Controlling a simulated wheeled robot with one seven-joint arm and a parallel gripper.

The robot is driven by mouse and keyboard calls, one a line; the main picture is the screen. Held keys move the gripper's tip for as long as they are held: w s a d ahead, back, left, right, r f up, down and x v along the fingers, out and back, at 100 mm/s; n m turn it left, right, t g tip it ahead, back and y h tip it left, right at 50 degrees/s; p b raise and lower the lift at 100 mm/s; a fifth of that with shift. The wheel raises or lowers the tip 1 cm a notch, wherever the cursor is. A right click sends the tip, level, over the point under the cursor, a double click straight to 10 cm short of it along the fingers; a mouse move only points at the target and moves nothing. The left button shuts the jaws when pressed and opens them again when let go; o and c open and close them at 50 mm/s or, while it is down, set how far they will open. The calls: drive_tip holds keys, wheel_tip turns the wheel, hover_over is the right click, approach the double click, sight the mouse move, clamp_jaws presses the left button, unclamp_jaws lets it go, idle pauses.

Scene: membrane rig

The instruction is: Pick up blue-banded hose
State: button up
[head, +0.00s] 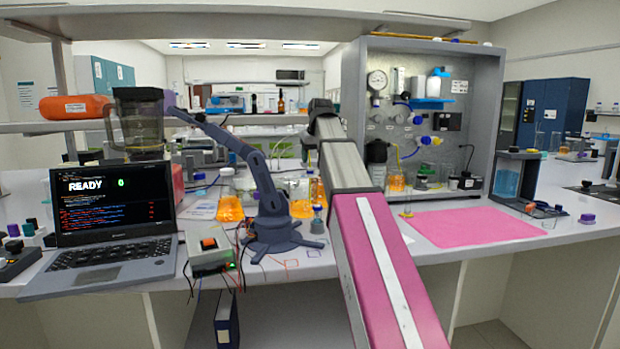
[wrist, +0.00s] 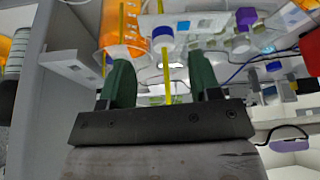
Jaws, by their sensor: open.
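My gripper (wrist: 162,72) shows in the wrist view with its two green fingers spread apart. A thin yellow tube (wrist: 166,65) lies in line with the gap between them. A blue piece shows at its upper end, but I cannot tell whether it is a band on the tube or a cap behind it. I cannot tell how far the tube is from the fingers. A second yellow tube (wrist: 122,22) is at upper left, by an orange container. In the head view, a yellow hose (head: 411,154) hangs at the rig panel near blue and yellow fittings. My gripper is hidden there by my arm.
The grey rig frame (head: 497,110) encloses the panel, with its side wall at the right. An orange-filled bottle (head: 397,182) and other bottles stand on its floor. A pink mat (head: 475,228) lies clear in front. A laptop (head: 115,225) and a small blue-grey arm (head: 270,205) are at left.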

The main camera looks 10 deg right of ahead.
sight(310, 168)
drive_tip(key=x, duration=0.4)
drive_tip(key=shift+w+a+f, duration=0.2)
drive_tip(key=shift+a+f, duration=0.05)
drive_tip(key=shift+f, duration=0.1)
drive_tip(key=c, duration=1.1)
drive_tip(key=shift+o, duration=0.2)
drive_tip(key=shift+r, duration=0.1)
wheel_tip(310, 168, up, 18)
